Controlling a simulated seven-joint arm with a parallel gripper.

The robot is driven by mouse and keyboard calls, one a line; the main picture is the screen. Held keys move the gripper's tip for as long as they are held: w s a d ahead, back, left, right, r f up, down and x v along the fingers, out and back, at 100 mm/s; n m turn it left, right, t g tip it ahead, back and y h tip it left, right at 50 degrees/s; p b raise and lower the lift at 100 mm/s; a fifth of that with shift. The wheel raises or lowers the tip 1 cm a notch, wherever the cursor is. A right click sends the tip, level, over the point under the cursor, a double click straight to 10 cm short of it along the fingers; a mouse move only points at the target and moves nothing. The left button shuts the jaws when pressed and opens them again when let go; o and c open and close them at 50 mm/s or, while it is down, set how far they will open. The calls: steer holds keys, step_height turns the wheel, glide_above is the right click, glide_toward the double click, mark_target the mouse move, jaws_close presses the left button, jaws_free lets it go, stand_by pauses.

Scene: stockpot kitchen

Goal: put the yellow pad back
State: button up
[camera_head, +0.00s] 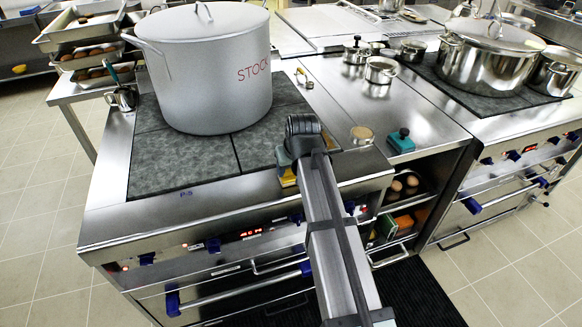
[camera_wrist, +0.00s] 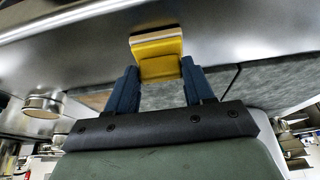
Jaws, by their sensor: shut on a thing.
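The yellow pad (camera_wrist: 157,66) is a small block with a pale strip along its upper edge in the wrist view. My gripper (camera_wrist: 157,84) is shut on it, with one blue finger on each side. In the head view only a sliver of the yellow pad (camera_head: 288,179) shows beside my gripper (camera_head: 296,165), over the steel front edge of the cooker (camera_head: 240,199). Most of the pad is hidden there by my arm. I cannot tell whether the pad touches the steel.
A big stockpot (camera_head: 209,75) marked STOCK stands on the dark hob just behind my gripper. To the right are a tan-topped round item (camera_head: 362,134) and a teal-handled tool (camera_head: 401,138). Below, an open shelf (camera_head: 420,190) holds eggs and coloured blocks. The right counter has bare steel.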

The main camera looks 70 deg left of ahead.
steer(key=shift+f, duration=0.1)
steer(key=o, duration=1)
steer(key=v, duration=1.2)
steer(key=shift+d, duration=0.1)
